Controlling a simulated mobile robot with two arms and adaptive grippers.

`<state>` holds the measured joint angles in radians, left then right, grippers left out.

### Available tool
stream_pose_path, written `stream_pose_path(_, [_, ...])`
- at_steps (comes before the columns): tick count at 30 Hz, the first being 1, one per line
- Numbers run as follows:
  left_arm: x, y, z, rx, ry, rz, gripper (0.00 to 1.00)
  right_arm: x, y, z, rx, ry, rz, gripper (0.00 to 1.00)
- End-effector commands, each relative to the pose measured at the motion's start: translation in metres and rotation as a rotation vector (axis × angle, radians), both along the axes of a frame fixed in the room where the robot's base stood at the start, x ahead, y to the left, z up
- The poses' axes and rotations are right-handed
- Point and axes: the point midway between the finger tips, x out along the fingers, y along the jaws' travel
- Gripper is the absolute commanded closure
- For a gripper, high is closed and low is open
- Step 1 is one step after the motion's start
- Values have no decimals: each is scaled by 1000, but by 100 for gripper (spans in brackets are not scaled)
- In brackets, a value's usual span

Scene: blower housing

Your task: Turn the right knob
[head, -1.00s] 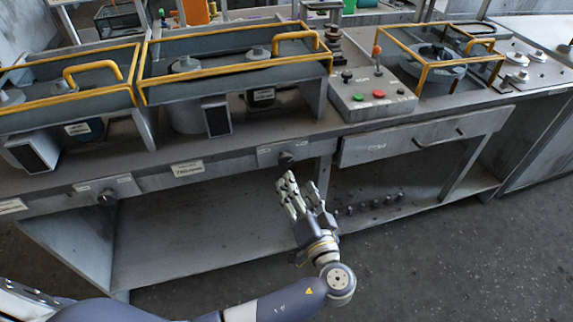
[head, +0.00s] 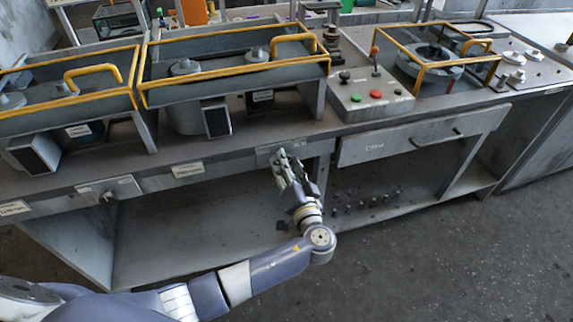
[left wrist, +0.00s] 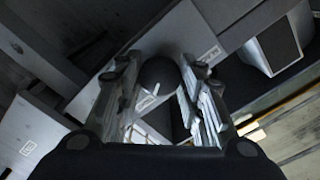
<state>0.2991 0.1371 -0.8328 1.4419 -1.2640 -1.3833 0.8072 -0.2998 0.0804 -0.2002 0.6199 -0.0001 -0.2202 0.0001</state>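The right knob (left wrist: 158,76) is dark and round and shows in the left wrist view between the two fingers of my left gripper (head: 284,160). In the head view the gripper's fingers hide it at the bench's front panel. The fingers in the left wrist view (left wrist: 160,92) stand apart on either side of the knob; I cannot tell whether they touch it. The left knob (head: 107,197) sits on its own plate further left along the bench front. My right gripper is not in view.
Yellow-framed housings (head: 235,75) stand on the bench above. A control box (head: 368,97) with red and green buttons is to the right, over a drawer (head: 405,143). Several small pegs lie on the lower shelf (head: 190,222). The floor in front is clear.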

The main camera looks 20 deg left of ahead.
Motion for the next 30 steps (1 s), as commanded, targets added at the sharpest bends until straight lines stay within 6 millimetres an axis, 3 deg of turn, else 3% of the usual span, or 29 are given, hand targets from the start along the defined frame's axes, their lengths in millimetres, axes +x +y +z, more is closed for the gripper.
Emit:
stream_pose_path(14, [0, 0, 0, 43, 30, -1, 89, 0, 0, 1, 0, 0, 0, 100])
stream_pose_path(30, [0, 0, 0, 361, 246, 0, 89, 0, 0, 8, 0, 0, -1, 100])
